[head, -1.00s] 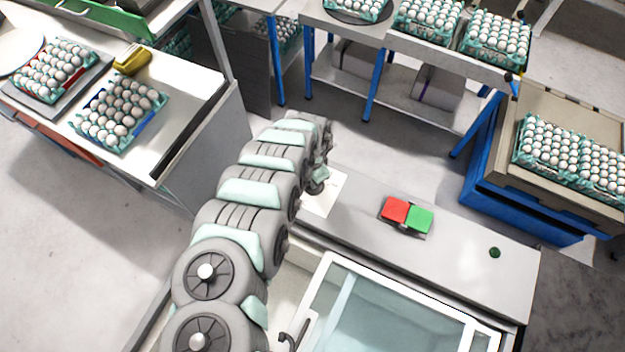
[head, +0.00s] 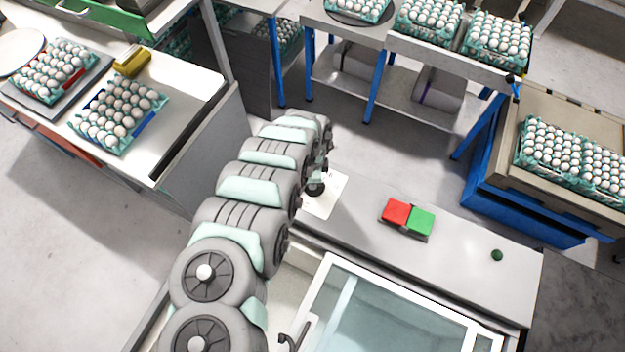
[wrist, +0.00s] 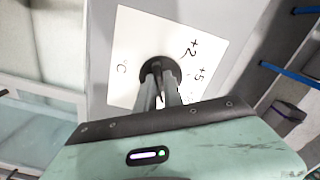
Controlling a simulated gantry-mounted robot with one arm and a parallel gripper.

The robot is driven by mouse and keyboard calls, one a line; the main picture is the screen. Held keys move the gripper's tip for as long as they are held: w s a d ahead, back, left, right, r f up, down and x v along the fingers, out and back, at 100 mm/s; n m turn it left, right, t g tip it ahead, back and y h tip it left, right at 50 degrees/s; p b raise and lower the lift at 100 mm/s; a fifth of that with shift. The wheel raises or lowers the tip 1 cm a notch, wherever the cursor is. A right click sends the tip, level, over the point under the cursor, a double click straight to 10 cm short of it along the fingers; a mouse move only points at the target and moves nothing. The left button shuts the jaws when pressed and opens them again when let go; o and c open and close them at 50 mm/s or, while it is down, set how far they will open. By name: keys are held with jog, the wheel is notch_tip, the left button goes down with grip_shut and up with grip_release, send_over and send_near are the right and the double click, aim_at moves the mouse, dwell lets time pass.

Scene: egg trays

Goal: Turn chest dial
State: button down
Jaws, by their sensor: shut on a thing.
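The chest dial (wrist: 154,67) is a round dark knob on a white card (wrist: 126,40) with handwritten marks, "+2", "+5" and "°C". In the wrist view my gripper (wrist: 158,82) reaches down to the dial, and its two fingers are shut on it. The fingertips partly cover the dial. In the head view the dark dial (head: 315,189) shows beneath the end of my arm on the white card (head: 327,203), at the left end of the chest's grey top (head: 365,232). My gripper is mostly hidden there by the arm.
A red button (head: 396,212) and a green button (head: 420,221) sit right of the card. A small green knob (head: 497,255) is further right. The chest's glass lid (head: 385,310) is in front. Tables with egg trays (head: 118,115) stand around.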

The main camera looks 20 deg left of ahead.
dwell(0.3)
jog(key=c, duration=1.5)
grip_release()
jog(key=shift+o, duration=0.2)
notch_tip(320, 180, up, 11)
jog(key=shift+w+d+f, duration=0.1)
jog(key=shift+f, duration=0.05)
